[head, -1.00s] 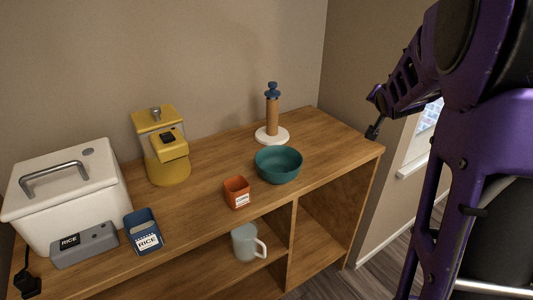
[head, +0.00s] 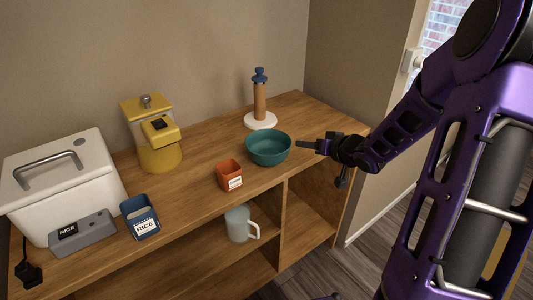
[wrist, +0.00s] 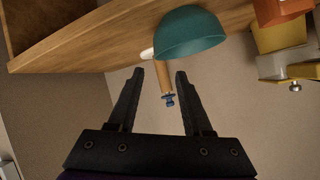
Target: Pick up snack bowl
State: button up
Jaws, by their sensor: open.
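The snack bowl appears to be the teal bowl (head: 268,148), upright and empty on the cabinet's wooden top near its front edge. My gripper (head: 308,146) is just right of the bowl, pointing left at it, with a small gap between. In the wrist view the gripper (wrist: 153,78) is open, its two dark fingers apart with nothing held. The teal bowl (wrist: 190,36) shows there beyond the fingertips, slightly right of centre, and the picture is turned upside down.
A mug (head: 240,223) sits on the shelf below.

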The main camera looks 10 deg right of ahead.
jog(key=b, duration=0.2)
send_near(281, 143)
jog(key=shift+w+a+f, duration=0.15)
jog(key=shift+w+f, duration=0.05)
jog(key=shift+w, duration=1)
jog(key=shift+f+b+x, duration=0.25)
jog(key=shift+b+x, duration=0.15)
jog(key=shift+x, duration=2.35)
jog(key=shift+s+a, duration=0.15)
jog(key=shift+s, duration=0.1)
jog(key=shift+c, duration=0.2)
grip_shut()
